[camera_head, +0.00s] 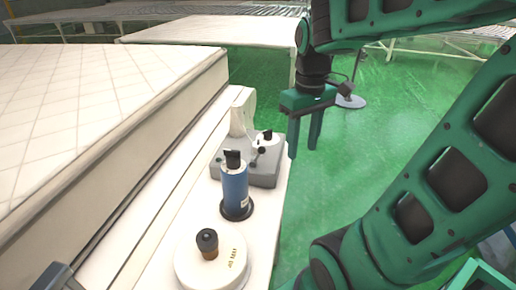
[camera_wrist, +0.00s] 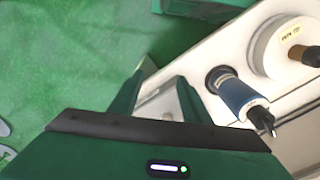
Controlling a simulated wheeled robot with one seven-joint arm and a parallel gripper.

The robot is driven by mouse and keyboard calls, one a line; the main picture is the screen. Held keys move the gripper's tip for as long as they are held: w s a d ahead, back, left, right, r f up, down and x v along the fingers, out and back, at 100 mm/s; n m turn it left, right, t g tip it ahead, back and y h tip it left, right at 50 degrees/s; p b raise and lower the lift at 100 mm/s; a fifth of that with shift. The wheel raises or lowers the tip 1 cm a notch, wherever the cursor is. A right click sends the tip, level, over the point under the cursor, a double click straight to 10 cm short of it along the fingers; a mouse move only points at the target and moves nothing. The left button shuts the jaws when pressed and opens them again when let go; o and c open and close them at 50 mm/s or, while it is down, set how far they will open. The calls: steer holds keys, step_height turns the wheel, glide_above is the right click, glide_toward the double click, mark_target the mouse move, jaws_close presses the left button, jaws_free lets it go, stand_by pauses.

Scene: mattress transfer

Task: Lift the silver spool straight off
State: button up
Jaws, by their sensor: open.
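I see no spool that is clearly silver. A blue spool (camera_head: 234,186) stands upright with a black top and a dark round base on the white ledge; it also shows in the wrist view (camera_wrist: 237,95). A wide, pale, round spool (camera_head: 212,265) with a dark knob sits in front of it; the wrist view shows part of it (camera_wrist: 270,48). My gripper (camera_head: 304,143) is open and empty, to the right of the ledge and apart from both spools. In the wrist view, its fingers (camera_wrist: 164,73) reach toward the ledge's edge.
A grey machine (camera_head: 262,174) with a white round part stands behind the blue spool. A quilted white mattress (camera_head: 90,110) lies to the left of the ledge. Green floor (camera_head: 345,180) is open to the right. Another pale table (camera_head: 215,30) stands at the back.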

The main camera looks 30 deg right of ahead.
mark_target(258, 142)
steer(key=w+a+r+n, duration=0.2)
steer(key=w+n, duration=0.2)
steer(key=w, duration=0.3)
steer(key=w+a+r+n, duration=0.2)
steer(key=w+n, duration=0.3)
steer(key=w, duration=0.2)
steer(key=f, duration=0.5)
steer(key=shift+w+d+f, duration=0.15)
steer(key=shift+w+f, duration=0.1)
steer(key=shift+w, duration=0.15)
steer(key=shift+s+f, duration=0.15)
steer(key=shift+f, duration=2.5)
steer(key=c, duration=1)
